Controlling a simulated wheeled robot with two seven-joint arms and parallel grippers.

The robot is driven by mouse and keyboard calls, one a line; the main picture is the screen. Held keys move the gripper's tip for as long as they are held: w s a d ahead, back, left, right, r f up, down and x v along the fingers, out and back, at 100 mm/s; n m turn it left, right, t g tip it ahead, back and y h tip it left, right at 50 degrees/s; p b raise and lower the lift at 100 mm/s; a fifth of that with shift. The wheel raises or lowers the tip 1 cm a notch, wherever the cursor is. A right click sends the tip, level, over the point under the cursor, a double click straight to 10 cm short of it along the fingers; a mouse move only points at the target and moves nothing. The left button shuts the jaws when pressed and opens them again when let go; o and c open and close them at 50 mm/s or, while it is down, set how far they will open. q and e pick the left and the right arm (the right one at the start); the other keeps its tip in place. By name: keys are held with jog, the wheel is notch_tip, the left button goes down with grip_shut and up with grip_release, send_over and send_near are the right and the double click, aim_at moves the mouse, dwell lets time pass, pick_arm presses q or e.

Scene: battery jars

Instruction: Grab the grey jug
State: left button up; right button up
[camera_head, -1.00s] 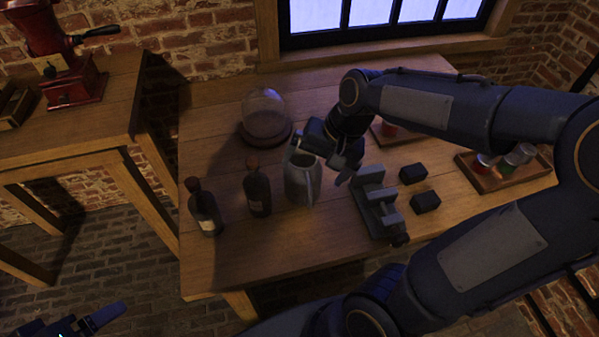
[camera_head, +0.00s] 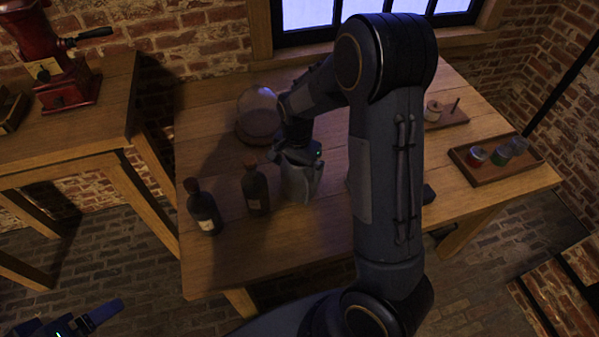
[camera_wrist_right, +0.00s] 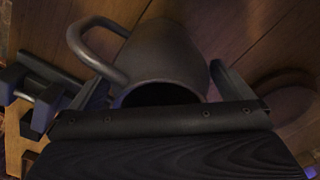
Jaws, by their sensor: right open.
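The grey jug (camera_head: 296,188) stands upright on the wooden table, right of two dark bottles. My right gripper (camera_head: 300,168) is over its top, open, with a finger on either side. In the right wrist view the jug (camera_wrist_right: 172,50) lies between the two open fingers (camera_wrist_right: 165,88), and its dark mouth faces the camera. Its handle curves out on the left, near the left finger. I cannot tell whether either finger touches it. Part of my left gripper (camera_head: 95,318) shows at the bottom left corner; its opening cannot be judged.
Two dark corked bottles (camera_head: 256,190) (camera_head: 205,210) stand close left of the jug. A glass dome (camera_head: 258,112) stands behind it. A tray (camera_head: 495,165) with small jars is at the right. My right arm hides the middle right of the table.

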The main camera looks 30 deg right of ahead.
jog(key=shift+f, duration=0.65)
jog(key=c, duration=0.9)
jog(key=shift+r, duration=0.1)
jog(key=shift+c, duration=0.2)
jog(key=shift+r, duration=0.15)
